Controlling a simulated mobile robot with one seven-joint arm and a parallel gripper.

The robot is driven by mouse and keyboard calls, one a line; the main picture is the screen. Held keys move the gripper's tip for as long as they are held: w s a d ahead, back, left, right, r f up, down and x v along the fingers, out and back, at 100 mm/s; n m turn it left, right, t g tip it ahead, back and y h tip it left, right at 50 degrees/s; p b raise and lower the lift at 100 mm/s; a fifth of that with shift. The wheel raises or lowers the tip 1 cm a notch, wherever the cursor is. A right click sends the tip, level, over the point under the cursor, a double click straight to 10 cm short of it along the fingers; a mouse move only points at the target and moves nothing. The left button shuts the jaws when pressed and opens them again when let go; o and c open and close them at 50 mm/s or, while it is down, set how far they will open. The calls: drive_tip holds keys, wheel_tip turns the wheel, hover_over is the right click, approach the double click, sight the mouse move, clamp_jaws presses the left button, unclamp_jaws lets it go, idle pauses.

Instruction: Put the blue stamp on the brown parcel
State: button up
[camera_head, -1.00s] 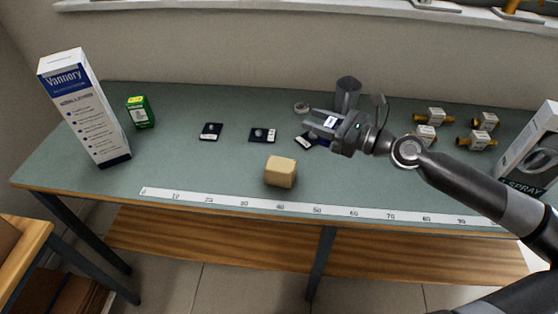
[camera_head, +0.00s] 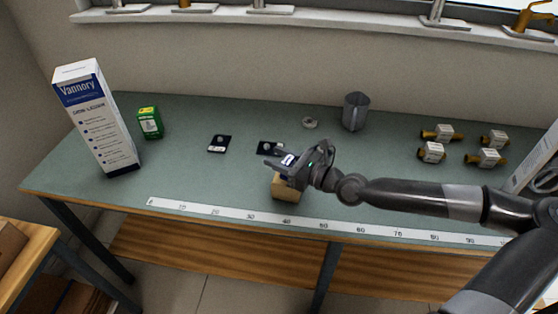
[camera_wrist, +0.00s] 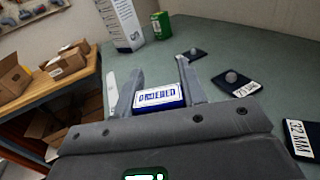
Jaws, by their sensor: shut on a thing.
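The blue stamp (camera_wrist: 160,97) is a small blue block with a white top label reading "ORDERED". My gripper (camera_wrist: 160,76) is shut on it, with one finger on each side, in the wrist view. In the head view my gripper (camera_head: 276,160) is over the back of the brown parcel (camera_head: 286,192), a small tan block near the front middle of the bench. The gripper hides the parcel's top there, so I cannot tell whether the stamp touches it. The parcel is hidden in the wrist view.
Dark cards with round pieces lie behind the parcel, one at left (camera_head: 220,143) and one at middle (camera_head: 270,148). A ruler strip (camera_head: 250,217) runs along the front edge. A tall white box (camera_head: 97,117) and green box (camera_head: 150,122) stand left; a grey jug (camera_head: 356,111) stands behind.

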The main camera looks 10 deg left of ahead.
drive_tip(key=shift+f, duration=0.55)
drive_tip(key=o, duration=1)
drive_tip(key=shift+f, duration=0.1)
drive_tip(key=v, duration=1.2)
